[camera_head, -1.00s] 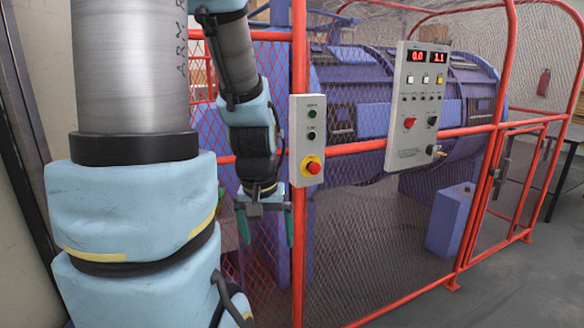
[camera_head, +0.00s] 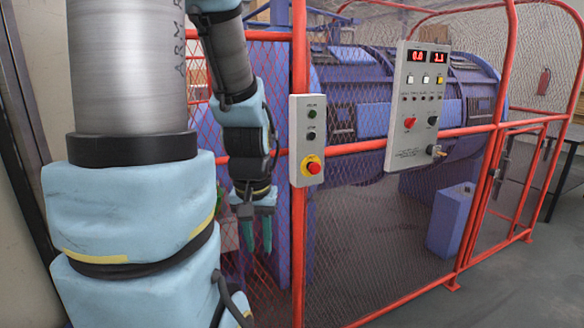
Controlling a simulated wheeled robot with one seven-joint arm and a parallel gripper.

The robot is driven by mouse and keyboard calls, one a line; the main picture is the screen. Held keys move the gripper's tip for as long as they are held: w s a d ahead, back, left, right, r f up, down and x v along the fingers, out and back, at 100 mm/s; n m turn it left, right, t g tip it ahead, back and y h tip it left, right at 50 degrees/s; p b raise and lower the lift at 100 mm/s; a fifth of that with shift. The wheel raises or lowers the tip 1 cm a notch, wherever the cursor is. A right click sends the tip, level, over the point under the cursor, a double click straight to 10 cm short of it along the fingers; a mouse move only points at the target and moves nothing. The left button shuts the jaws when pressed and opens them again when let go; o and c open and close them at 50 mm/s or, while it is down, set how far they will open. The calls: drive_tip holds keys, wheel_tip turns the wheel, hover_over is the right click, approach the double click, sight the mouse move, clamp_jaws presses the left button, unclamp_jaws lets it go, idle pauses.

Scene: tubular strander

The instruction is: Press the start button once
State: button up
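A small grey button box (camera_head: 307,140) hangs on the red post of the guard fence. The labels are too small to read, so I cannot tell for certain which is the start button. My gripper (camera_head: 257,236) points down, left of and lower than the box, apart from it. Its two teal fingers show a narrow gap with nothing between them.
A larger grey control panel (camera_head: 414,160) with red displays, several buttons, knobs and a key is mounted on the red fence to the right. Behind the mesh lies the blue machine (camera_head: 372,70). A blue block (camera_head: 450,222) stands inside the fence. My arm covers the left side.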

clamp_jaws()
idle(0.9)
